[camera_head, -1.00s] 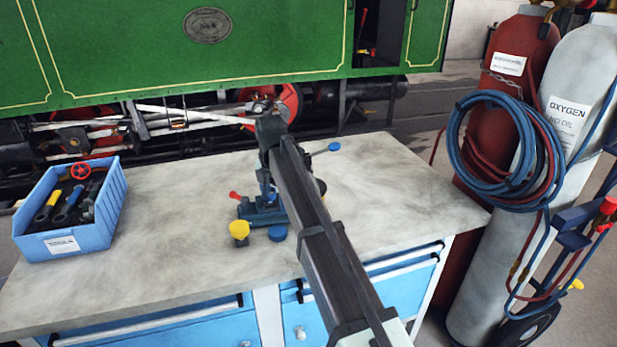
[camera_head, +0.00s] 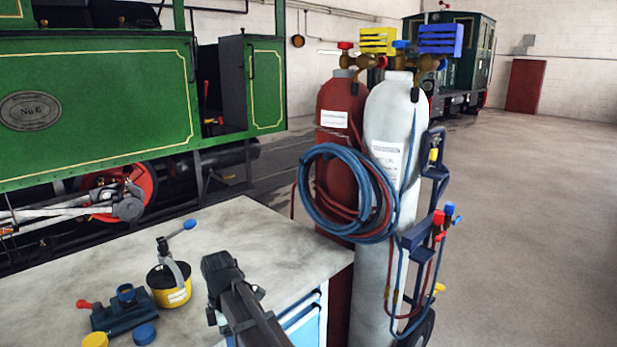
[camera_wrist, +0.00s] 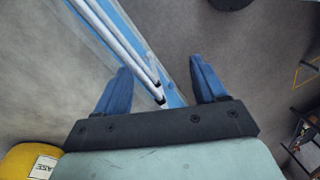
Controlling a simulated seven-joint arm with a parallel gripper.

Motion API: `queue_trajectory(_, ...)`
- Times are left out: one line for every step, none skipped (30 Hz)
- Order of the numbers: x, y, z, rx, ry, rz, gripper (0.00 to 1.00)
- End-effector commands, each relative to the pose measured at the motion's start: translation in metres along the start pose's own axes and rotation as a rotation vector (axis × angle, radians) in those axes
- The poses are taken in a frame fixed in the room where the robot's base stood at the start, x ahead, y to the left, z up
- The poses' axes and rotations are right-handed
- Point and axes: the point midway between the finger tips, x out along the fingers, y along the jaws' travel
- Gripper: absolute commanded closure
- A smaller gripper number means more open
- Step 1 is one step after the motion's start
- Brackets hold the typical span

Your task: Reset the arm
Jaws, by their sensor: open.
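My gripper (camera_wrist: 161,78) shows in the wrist view, with two blue fingers spread apart and nothing between them. Beyond the fingers lie the workbench's edge, its blue drawer fronts and pale rails, with grey floor to the right. In the head view my dark arm rises at the bottom centre, over the right end of the workbench (camera_head: 255,235). The gripper's fingers cannot be made out there.
A yellow-and-black pot (camera_head: 172,292) and a blue vise-like tool (camera_head: 122,312) stand on the bench, left of my arm. Red (camera_head: 338,125) and grey (camera_head: 388,150) gas cylinders with coiled hoses (camera_head: 322,200) stand close to the right. Open floor (camera_head: 530,230) lies farther right.

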Motion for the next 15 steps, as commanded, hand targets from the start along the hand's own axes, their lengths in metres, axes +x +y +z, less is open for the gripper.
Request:
queue_trajectory(0.011, -0.001, 0.006, 0.026, 0.0, -0.009, 0.29)
queue_trajectory(0.018, -0.001, 0.01, 0.044, 0.0, -0.012, 0.29)
queue_trajectory(0.026, -0.001, 0.014, 0.066, 0.0, -0.016, 0.29)
queue_trajectory(0.033, -0.001, 0.018, 0.086, 0.0, -0.02, 0.29)
queue_trajectory(0.04, -0.001, 0.023, 0.106, 0.0, -0.025, 0.29)
queue_trajectory(0.05, -0.002, 0.028, 0.135, 0.0, -0.031, 0.29)
queue_trajectory(0.059, -0.003, 0.033, 0.156, 0.0, -0.036, 0.29)
queue_trajectory(0.067, -0.004, 0.038, 0.182, 0.0, -0.041, 0.29)
queue_trajectory(0.08, -0.006, 0.045, 0.217, -0.001, -0.049, 0.29)
queue_trajectory(0.09, -0.007, 0.051, 0.245, -0.001, -0.055, 0.29)
queue_trajectory(0.1, -0.009, 0.056, 0.273, -0.002, -0.061, 0.29)
queue_trajectory(0.113, -0.012, 0.064, 0.313, -0.002, -0.069, 0.29)
queue_trajectory(0.124, -0.014, 0.07, 0.342, -0.003, -0.077, 0.29)
queue_trajectory(0.134, -0.017, 0.075, 0.372, -0.004, -0.082, 0.29)
queue_trajectory(0.147, -0.02, 0.083, 0.413, -0.005, -0.091, 0.29)
